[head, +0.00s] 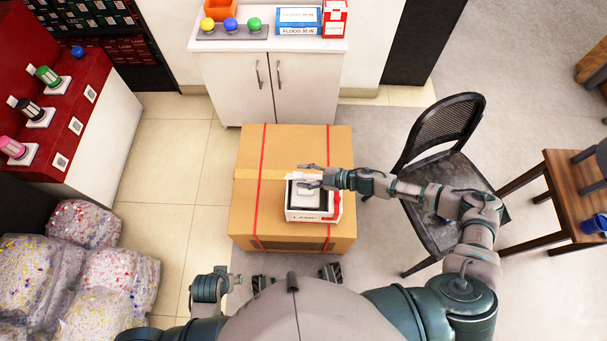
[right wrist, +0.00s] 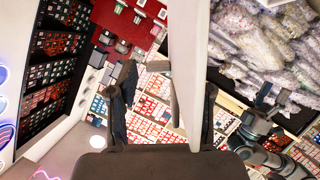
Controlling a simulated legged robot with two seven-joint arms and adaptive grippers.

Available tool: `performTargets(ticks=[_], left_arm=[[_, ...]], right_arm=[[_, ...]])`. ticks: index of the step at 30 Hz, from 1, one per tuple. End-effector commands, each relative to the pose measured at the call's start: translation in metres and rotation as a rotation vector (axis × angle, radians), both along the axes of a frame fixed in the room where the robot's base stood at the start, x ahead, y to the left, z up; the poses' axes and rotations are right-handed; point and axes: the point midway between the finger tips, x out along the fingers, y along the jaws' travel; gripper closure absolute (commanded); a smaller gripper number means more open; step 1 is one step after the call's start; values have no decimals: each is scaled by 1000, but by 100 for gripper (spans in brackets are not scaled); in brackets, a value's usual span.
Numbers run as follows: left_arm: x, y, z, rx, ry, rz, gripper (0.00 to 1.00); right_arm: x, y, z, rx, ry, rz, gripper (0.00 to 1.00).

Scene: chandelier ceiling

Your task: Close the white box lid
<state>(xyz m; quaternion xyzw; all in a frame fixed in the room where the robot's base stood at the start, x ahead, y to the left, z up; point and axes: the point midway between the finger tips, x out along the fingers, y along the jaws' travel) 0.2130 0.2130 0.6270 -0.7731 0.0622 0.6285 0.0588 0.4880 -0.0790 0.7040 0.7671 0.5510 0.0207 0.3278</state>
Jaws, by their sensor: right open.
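The white box (head: 312,215) sits on top of a large cardboard box, with red marks on its front and right side. It is open, and its dark inside holds a pale, light-coloured item (head: 308,200). My right gripper (head: 311,177) is at the box's far edge, its two fingers apart. In the right wrist view a white upright panel, apparently the lid (right wrist: 188,60), passes between the open fingers (right wrist: 166,100). I cannot tell whether either finger touches it.
The cardboard box (head: 255,205) has red straps and bare top left of the white box. A black chair (head: 445,165) stands close under my right arm. A white cabinet (head: 268,85) stands behind. Filled clear bags (head: 110,275) lie at the lower left.

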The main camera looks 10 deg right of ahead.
Motion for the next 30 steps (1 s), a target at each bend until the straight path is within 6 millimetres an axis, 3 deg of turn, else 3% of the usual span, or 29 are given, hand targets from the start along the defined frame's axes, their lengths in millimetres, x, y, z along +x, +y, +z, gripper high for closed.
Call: performTargets(ticks=[9,11,15,16,30], left_arm=[[1,0,2,0,0,0,40],[1,0,2,0,0,0,40],[1,0,2,0,0,1,40],[1,0,2,0,-1,1,40],[0,0,3,0,1,1,40]], right_arm=[[1,3,-1,0,0,0,50],[1,3,-1,0,0,0,62],[1,4,-1,-1,-1,0,98],[1,4,-1,-1,-1,0,100],[-9,5,-7,-11,-59,1,100]])
